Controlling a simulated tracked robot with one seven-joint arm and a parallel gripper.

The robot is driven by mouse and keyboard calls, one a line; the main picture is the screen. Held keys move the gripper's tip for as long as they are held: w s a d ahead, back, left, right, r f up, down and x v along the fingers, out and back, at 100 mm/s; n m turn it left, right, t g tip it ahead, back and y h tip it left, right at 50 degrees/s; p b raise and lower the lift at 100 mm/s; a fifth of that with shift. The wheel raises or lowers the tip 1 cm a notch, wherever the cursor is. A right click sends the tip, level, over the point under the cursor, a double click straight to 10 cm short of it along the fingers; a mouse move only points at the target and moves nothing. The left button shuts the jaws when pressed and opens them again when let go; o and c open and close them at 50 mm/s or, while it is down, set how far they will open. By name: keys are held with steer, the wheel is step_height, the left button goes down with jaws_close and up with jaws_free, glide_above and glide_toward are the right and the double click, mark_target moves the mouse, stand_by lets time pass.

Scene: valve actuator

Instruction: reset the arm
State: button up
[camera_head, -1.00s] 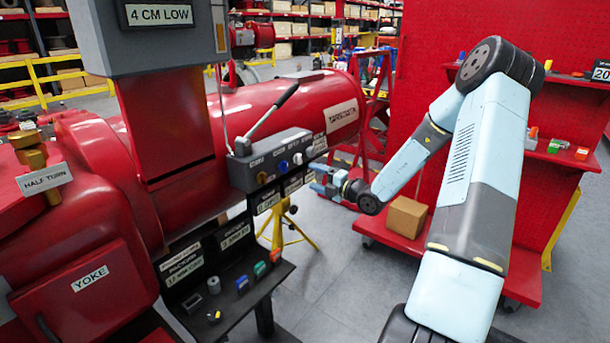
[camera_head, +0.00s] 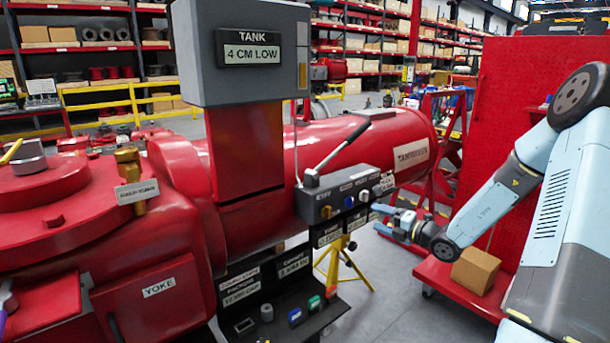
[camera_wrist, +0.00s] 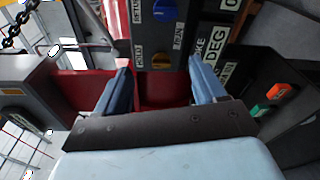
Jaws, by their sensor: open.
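My arm reaches in from the right in the head view. My gripper (camera_head: 385,220) points left toward the grey control box (camera_head: 338,193) on the red actuator and is a little apart from it. In the wrist view my gripper (camera_wrist: 160,80) has its two blue fingers spread wide, with nothing between them. Past the fingers the wrist view shows a blue knob (camera_wrist: 165,10) and an orange knob (camera_wrist: 161,52) on the control box. The box carries a lever (camera_head: 340,148) with a dark grip, tilted up to the right.
A grey tank box (camera_head: 245,85) reading "4 CM LOW" hangs above the red actuator (camera_head: 120,240). A black shelf (camera_head: 275,318) with small coloured blocks lies below the control box. A cardboard box (camera_head: 475,271) sits on a red cart (camera_head: 440,277) below my arm.

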steer(key=s+a+r+n+g+h, duration=0.1)
steer(key=s+a+r+n+g, duration=0.45)
steer(key=s+n, duration=0.5)
steer(key=s+a+r+n+g+h, duration=0.2)
steer(key=s+a+r+n+g, duration=0.45)
steer(key=n, duration=0.75)
steer(key=s+d+r+n+t+h, duration=0.2)
steer(key=s+d+r+n+h, duration=0.2)
steer(key=s+n, duration=0.5)
steer(key=s+d+r+n+t+h, duration=0.2)
steer(key=s+d+r+n+h, duration=0.2)
steer(key=s+n, duration=0.5)
steer(key=shift+s+r+t+h, duration=0.4)
steer(key=shift+s+r, duration=0.15)
steer(key=shift+s, duration=0.35)
steer(key=shift+c, duration=0.2)
